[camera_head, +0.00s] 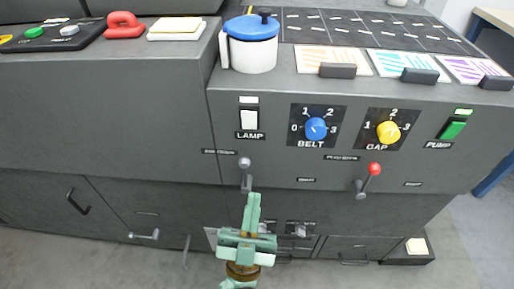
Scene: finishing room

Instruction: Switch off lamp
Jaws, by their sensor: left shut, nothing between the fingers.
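The lamp switch (248,119) is a white rocker in a dark frame on the front panel, above a label reading LAMP. A small pale indicator (248,99) sits just above it and looks white. I cannot tell from the rocker's tilt which way it is set. My left gripper (254,198), pale green, points up from the bottom of the view. It is shut and empty, below the switch and apart from it in the picture. My right gripper is not in view.
A grey-knobbed lever (245,163) sticks out between my left gripper and the lamp switch in the picture. To the right are the blue BELT knob (316,129), yellow GAP knob (388,132), green switch (453,128) and red-knobbed lever (374,170). A blue-lidded pot (252,55) stands above.

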